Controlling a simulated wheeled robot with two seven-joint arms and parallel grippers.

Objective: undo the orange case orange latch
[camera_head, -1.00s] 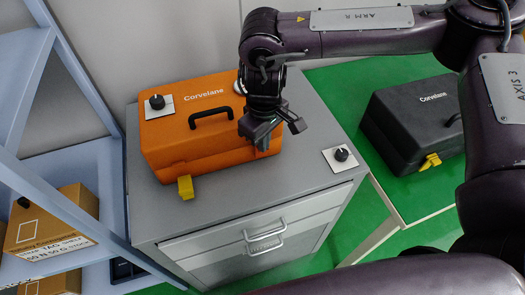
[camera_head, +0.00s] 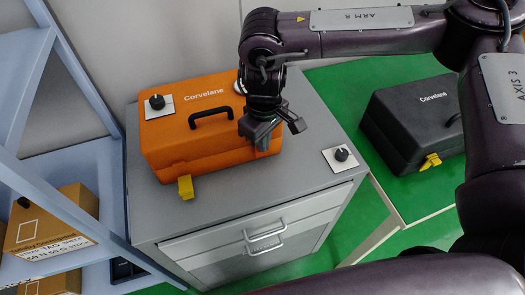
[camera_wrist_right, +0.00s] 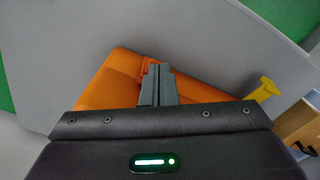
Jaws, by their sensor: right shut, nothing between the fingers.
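The orange case (camera_head: 205,140) stands closed on a grey cabinet, with a black handle (camera_head: 211,117) on its lid. A yellow latch (camera_head: 186,187) sticks out at its front left; it also shows in the right wrist view (camera_wrist_right: 264,90). The orange latch (camera_wrist_right: 147,72) is partly visible beside my fingertips in the right wrist view; its exact position is hard to tell. My right gripper (camera_head: 260,143) is shut and empty, pointing down at the front right of the case by this latch. Whether it touches is unclear. My left gripper is not in view.
A black case (camera_head: 415,120) with a yellow latch (camera_head: 430,161) stands on a green table to the right. White plates with black knobs sit on the orange case (camera_head: 158,104) and cabinet top (camera_head: 341,157). A blue shelf (camera_head: 70,130) with cardboard boxes (camera_head: 45,225) stands left.

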